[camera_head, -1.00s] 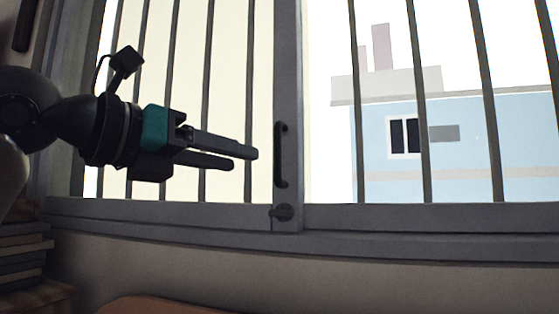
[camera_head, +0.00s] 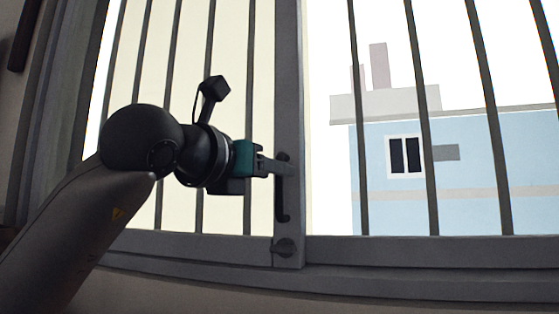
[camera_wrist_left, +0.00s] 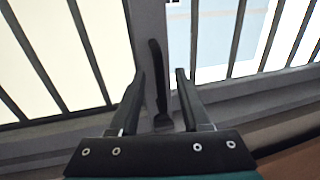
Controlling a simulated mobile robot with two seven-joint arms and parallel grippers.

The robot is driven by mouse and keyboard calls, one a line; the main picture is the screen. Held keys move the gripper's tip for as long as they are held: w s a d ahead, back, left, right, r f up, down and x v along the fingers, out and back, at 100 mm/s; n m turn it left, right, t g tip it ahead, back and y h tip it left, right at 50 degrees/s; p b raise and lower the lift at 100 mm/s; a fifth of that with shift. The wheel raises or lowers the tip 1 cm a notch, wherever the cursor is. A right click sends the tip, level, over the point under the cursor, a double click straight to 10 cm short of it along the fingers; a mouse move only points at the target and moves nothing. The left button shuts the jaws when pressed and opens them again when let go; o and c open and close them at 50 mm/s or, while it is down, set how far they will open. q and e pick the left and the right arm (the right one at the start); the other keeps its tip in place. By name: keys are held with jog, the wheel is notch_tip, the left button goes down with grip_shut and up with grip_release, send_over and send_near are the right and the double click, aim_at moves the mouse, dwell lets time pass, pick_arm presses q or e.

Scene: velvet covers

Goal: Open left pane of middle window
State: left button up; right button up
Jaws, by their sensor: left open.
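The left pane (camera_head: 225,60) of the window is a barred panel with a grey frame on its right side. In the left wrist view, the open fingers of my left gripper (camera_wrist_left: 160,78) stand on either side of the handle (camera_wrist_left: 157,75). I cannot tell whether they touch it. My right gripper is not in view.
The right pane (camera_head: 390,60) is barred too, with a blue building (camera_head: 460,190) outside. The window's lower rail (camera_head: 400,250) runs along the bottom. A dark vertical object (camera_head: 22,35) is at the upper left.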

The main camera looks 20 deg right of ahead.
aim_at(280, 217)
pick_arm(q)
jog(key=shift+p+x, duration=0.45)
jog(key=shift+x, duration=1.2)
grip_shut()
